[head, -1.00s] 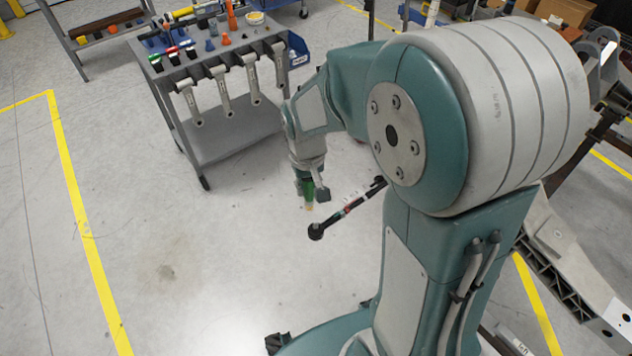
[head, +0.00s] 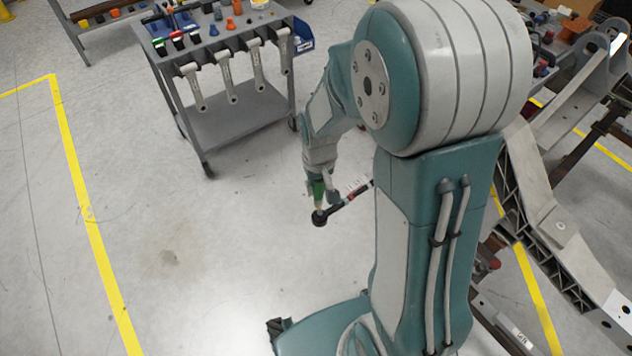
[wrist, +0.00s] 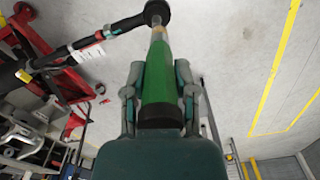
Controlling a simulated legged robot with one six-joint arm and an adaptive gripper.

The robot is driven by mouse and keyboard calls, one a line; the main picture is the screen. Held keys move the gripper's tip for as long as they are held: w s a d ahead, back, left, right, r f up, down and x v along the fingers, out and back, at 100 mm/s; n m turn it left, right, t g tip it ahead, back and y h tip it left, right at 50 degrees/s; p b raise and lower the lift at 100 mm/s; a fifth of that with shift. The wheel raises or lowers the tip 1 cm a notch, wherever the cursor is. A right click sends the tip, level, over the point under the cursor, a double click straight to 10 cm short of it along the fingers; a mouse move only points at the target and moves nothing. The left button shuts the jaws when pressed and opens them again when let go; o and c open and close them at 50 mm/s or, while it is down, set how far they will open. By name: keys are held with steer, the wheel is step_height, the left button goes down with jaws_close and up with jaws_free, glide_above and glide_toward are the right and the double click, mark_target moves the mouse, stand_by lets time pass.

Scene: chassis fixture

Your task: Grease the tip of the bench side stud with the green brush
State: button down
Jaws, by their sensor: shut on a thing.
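My gripper (wrist: 160,95) is shut on the green brush (wrist: 166,70), whose handle sits between the two fingers. The brush (head: 318,188) points downward in the head view, with its pale tip at the black round end (head: 320,219) of a dark rod. In the wrist view this round end (wrist: 156,11) is right at the brush tip, overlapping it; I cannot tell whether they touch. The rod (wrist: 118,28) carries white tags and runs left from the round end. The stud itself is too small to make out, and my arm hides the rod's far part in the head view.
A grey cart (head: 229,122) with tools on top and several hanging metal arms stands at the back left. A red stand (wrist: 75,84) is under the rod in the wrist view. A chassis rail (head: 555,225) lies at the right. The floor at left is clear.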

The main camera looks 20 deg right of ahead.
steer(key=shift+d, duration=0.55)
steer(key=shift+a, duration=0.8)
steer(key=shift+d, duration=0.35)
steer(key=shift+a+f, duration=0.15)
steer(key=shift+a, duration=0.1)
steer(key=shift+d+f, duration=0.1)
steer(key=shift+f, duration=0.3)
steer(key=shift+d, duration=0.1)
steer(key=shift+d, duration=0.6)
steer(key=shift+a, duration=0.15)
steer(key=shift+s+a, duration=0.2)
steer(key=shift+a, duration=0.5)
